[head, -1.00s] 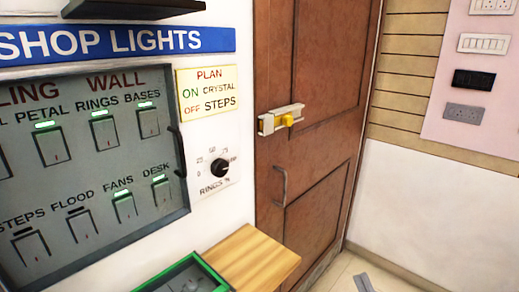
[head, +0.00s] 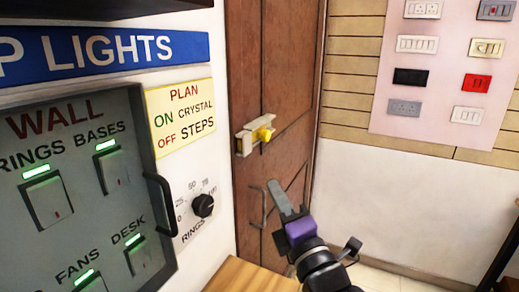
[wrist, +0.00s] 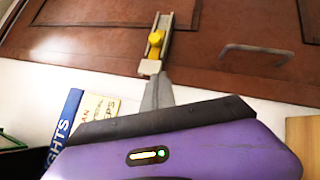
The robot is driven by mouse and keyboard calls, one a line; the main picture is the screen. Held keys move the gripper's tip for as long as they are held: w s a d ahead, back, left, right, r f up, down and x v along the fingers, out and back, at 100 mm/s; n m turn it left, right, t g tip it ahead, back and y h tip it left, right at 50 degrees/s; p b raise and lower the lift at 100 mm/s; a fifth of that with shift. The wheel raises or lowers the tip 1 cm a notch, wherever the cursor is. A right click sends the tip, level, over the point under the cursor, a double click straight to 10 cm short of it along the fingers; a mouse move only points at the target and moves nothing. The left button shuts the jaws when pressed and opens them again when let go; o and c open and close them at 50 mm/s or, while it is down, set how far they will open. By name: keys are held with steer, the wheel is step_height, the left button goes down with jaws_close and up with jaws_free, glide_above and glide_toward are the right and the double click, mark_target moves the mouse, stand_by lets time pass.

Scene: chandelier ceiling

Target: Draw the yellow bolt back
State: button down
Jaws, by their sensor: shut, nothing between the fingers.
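The yellow bolt (head: 262,133) sits in a pale metal housing (head: 245,140) on the brown door (head: 290,75). Its yellow knob also shows in the wrist view (wrist: 156,39), with the housing running up and down there. My gripper (head: 276,188) is below and slightly right of the bolt in the head view, with its grey fingers together and empty. In the wrist view the grey fingers (wrist: 157,90) point toward the bolt's near end. They look close to it in the picture, but I cannot tell whether they touch.
A door handle (head: 257,208) is below the bolt. A switch cabinet (head: 70,190) and a dial (head: 203,205) are on the left wall. A wooden surface (head: 245,277) is at the bottom. A switch panel (head: 440,70) hangs on the right wall.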

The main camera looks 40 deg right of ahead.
steer(key=shift+w, duration=0.1)
stand_by(0.3)
steer(key=p, duration=0.3)
glide_toward(258, 137)
steer(key=w+a, duration=0.1)
steer(key=w, duration=0.2)
steer(key=d, duration=0.1)
steer(key=w+d+r, duration=0.1)
steer(key=d, duration=0.1)
steer(key=shift+r+p, duration=0.15)
steer(key=shift+p, duration=0.2)
steer(key=shift+w+d+b, duration=0.3)
steer(key=shift+d+b, duration=0.2)
steer(key=shift+d, duration=0.4)
steer(key=shift+w+d+b, duration=0.3)
steer(key=shift+d+b, duration=0.25)
steer(key=shift+d, duration=0.35)
steer(key=shift+w+d+b, duration=0.3)
steer(key=shift+d+b, duration=0.2)
steer(key=shift+d, duration=0.4)
